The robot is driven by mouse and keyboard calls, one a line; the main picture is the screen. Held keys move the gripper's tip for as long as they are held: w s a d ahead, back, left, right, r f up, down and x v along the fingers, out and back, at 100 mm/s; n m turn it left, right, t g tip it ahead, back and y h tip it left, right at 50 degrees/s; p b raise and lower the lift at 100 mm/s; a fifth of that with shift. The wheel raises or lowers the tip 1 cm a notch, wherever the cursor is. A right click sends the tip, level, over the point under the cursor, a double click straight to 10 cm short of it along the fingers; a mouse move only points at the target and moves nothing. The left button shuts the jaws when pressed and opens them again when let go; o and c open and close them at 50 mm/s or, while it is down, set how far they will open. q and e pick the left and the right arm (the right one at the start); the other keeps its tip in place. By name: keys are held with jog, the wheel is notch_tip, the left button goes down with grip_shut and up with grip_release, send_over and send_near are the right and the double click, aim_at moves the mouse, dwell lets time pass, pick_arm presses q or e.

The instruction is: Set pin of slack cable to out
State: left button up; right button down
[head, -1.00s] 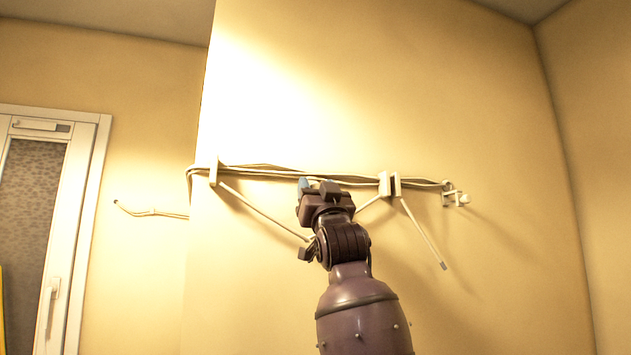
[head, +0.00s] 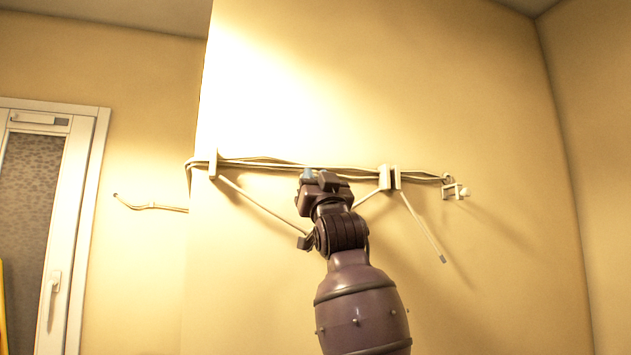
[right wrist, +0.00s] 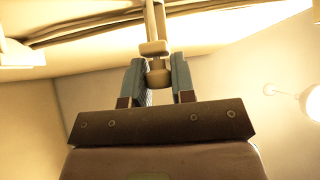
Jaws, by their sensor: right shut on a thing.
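My right gripper (head: 322,179) is raised in front of the wall, at the bundle of cables (head: 265,163). In the right wrist view, its two blue-grey fingers (right wrist: 158,80) are closed around a small cream knob (right wrist: 157,76), which I take to be the pin. The knob hangs below a cream block on a stem (right wrist: 154,47). In the head view the gripper hides the knob. A slack cable (head: 255,206) sags from the left clip, passes behind my right arm and rises toward the right clips. My left gripper is out of view.
A white clip (head: 212,163) holds the bundle at the left, and paired clips (head: 384,178) hold it at the right. A loose cable end (head: 442,259) hangs below them. A small wall fitting (head: 455,191) sits farther right. A white-framed door or window (head: 88,190) stands at the left.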

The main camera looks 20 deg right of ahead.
jog(key=s+b, duration=0.2)
jog(key=s, duration=0.1)
jog(key=shift+s, duration=0.1)
jog(key=c, duration=1.4)
grip_release()
jog(key=o, duration=0.4)
jog(key=shift+s+d, duration=0.1)
jog(key=shift+s, duration=0.15)
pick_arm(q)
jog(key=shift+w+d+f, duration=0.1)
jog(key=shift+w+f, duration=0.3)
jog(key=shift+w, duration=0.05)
pick_arm(e)
jog(key=shift+w, duration=0.1)
